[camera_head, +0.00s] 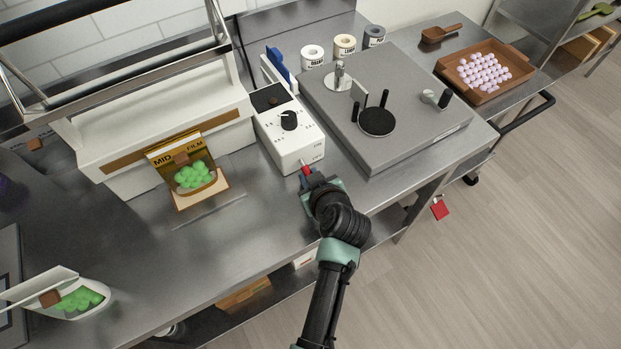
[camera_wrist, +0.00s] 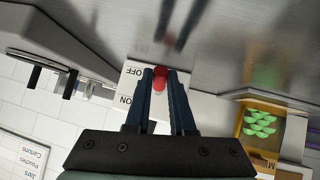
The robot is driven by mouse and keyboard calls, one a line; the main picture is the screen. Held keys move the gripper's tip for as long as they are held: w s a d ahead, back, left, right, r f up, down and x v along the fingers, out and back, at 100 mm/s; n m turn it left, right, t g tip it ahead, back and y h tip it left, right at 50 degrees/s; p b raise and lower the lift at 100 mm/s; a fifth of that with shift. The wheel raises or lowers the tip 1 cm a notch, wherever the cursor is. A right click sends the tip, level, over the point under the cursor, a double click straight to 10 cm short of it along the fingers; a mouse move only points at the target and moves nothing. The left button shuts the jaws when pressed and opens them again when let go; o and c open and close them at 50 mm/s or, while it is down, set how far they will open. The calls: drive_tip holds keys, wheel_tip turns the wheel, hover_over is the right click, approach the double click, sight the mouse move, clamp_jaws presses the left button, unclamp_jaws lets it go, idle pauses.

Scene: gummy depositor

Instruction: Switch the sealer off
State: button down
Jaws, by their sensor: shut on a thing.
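A white control box (camera_head: 297,153) with a black dial (camera_head: 289,120) stands on the steel table beside a white sealer-like machine (camera_head: 165,143). A red switch lever (camera_wrist: 160,78) sticks out of the box's front, near printed OFF and ON labels (camera_wrist: 132,71). My gripper (camera_head: 307,172) is at the box's front edge, its two dark blue fingers (camera_wrist: 160,82) shut on the red lever. The fingers hide part of the lever and the panel around it. I cannot tell for sure which position the lever is in.
A pouch of green gummies (camera_head: 193,178) stands before the white machine; another bag (camera_head: 75,300) lies at lower left. A grey plate machine (camera_head: 350,100) with black handles sits right of the box. A brown tray (camera_head: 470,92) of pale gummies is further right.

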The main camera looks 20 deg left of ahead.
idle(0.3)
drive_tip(key=c, duration=0.8)
unclamp_jaws()
drive_tip(key=shift+o, duration=0.2)
drive_tip(key=shift+d, duration=0.1)
drive_tip(key=v, duration=1.2)
drive_tip(key=shift+s+r+b, duration=0.3)
drive_tip(key=shift+b, duration=0.15)
drive_tip(key=shift+d, duration=0.1)
